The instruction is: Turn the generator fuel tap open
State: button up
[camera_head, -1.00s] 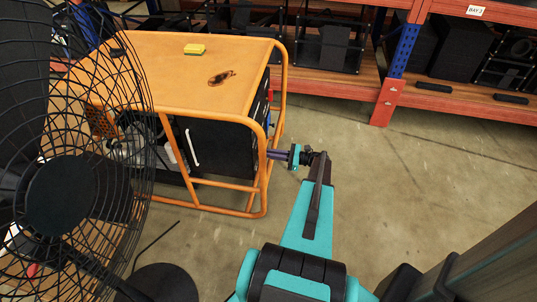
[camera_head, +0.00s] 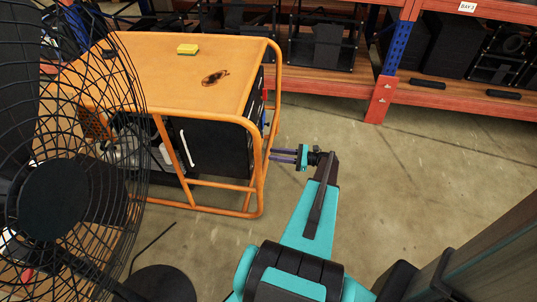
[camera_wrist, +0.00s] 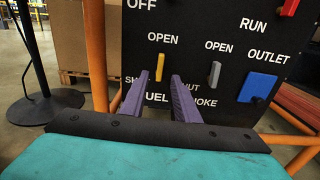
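The fuel tap is a yellow lever (camera_wrist: 159,67) on the generator's black panel (camera_wrist: 190,25) in the wrist view. It stands about upright, just below the word OPEN, with SHUT partly hidden lower left and FUEL below. My gripper (camera_wrist: 160,76) is open, its two purple fingers apart, pointing at the panel. The lever shows between the fingertips in the picture, with nothing held; how far the tips are from it I cannot tell. In the head view my gripper (camera_head: 271,155) is at the right side of the orange-framed generator (camera_head: 150,65), and the panel face is mostly hidden.
A grey choke lever (camera_wrist: 214,73), a blue outlet cover (camera_wrist: 258,87) and a red switch (camera_wrist: 289,8) are also on the panel. A black fan (camera_head: 60,190) stands at the left. A yellow sponge (camera_head: 187,49) lies on top.

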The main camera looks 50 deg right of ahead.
jog(key=v, duration=0.8)
jog(key=shift+s, duration=0.15)
